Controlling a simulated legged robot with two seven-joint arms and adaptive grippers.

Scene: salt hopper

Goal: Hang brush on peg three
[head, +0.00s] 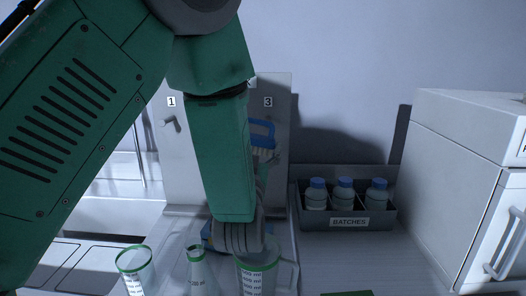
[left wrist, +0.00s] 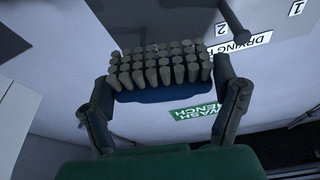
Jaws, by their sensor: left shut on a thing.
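The brush is blue with pale bristles. In the head view its blue part (head: 261,130) shows just below the label 3 on the upright panel (head: 282,95). In the left wrist view its blue block and grey bristles (left wrist: 160,70) sit between the fingers of my left gripper (left wrist: 165,82), which is shut on it. In the head view that gripper (head: 262,170) is mostly hidden behind my green arm. Peg one (head: 170,122) is bare; another peg (left wrist: 234,22) shows near label 2 in the left wrist view. Peg three is hidden, so I cannot tell whether the brush touches it.
A grey BATCHES bin (head: 349,222) holds blue-capped bottles (head: 344,194) right of the panel. A beaker (head: 134,270), a flask (head: 197,272) and a jug (head: 259,279) stand in front. A white cabinet (head: 455,170) is at the right. Bare bench (head: 390,262) lies before the bin.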

